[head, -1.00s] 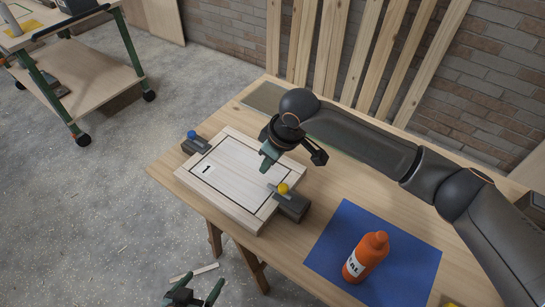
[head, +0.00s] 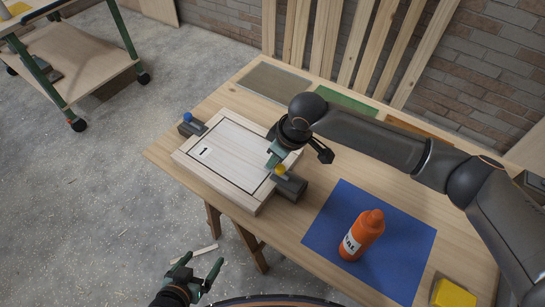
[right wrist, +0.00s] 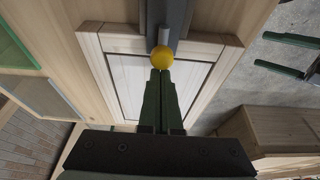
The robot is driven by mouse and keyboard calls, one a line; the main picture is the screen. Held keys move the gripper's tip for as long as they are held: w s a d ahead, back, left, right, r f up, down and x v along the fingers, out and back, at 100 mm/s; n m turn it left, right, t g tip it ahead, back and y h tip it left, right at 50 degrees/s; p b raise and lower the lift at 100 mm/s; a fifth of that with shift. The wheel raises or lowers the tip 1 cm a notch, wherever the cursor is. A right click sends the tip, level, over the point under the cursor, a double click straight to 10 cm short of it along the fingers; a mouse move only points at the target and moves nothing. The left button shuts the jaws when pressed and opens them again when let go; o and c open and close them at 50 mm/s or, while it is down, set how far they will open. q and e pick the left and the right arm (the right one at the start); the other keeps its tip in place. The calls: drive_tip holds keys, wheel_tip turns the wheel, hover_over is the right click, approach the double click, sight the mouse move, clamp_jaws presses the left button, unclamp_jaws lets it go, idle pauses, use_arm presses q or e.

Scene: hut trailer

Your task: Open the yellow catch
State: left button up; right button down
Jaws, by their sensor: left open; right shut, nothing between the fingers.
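The yellow catch (head: 280,171) is a yellow ball on a dark grey block at the right edge of the pale wooden panel (head: 232,150). My right gripper (head: 272,163) is shut and empty, its green fingertips close beside the yellow ball. In the right wrist view the shut fingertips (right wrist: 164,76) point at the yellow ball (right wrist: 162,57) and lie right below it; I cannot tell whether they touch. A grey pin or bar shows behind the ball. My left gripper (head: 201,277) is open and empty, low at the bottom left, off the bench.
A blue catch (head: 187,118) sits at the panel's left edge. An orange bottle (head: 362,234) stands on a blue mat (head: 325,205), with a yellow block (head: 454,294) near the front edge. Wooden slats lean on the brick wall behind.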

sight(284, 171)
drive_tip(key=s+d+p, duration=0.2)
drive_tip(key=d+p, duration=0.1)
drive_tip(key=shift+r, duration=0.2)
drive_tip(key=shift+s+d+p, duration=0.15)
drive_tip(key=shift+p, duration=0.25)
use_arm(q)
wheel_tip(284, 171, up, 4)
drive_tip(key=shift+f, duration=0.2)
use_arm(e)
drive_tip(key=shift+d+f, duration=0.1)
drive_tip(key=shift+f, duration=0.15)
drive_tip(key=shift+s, duration=0.1)
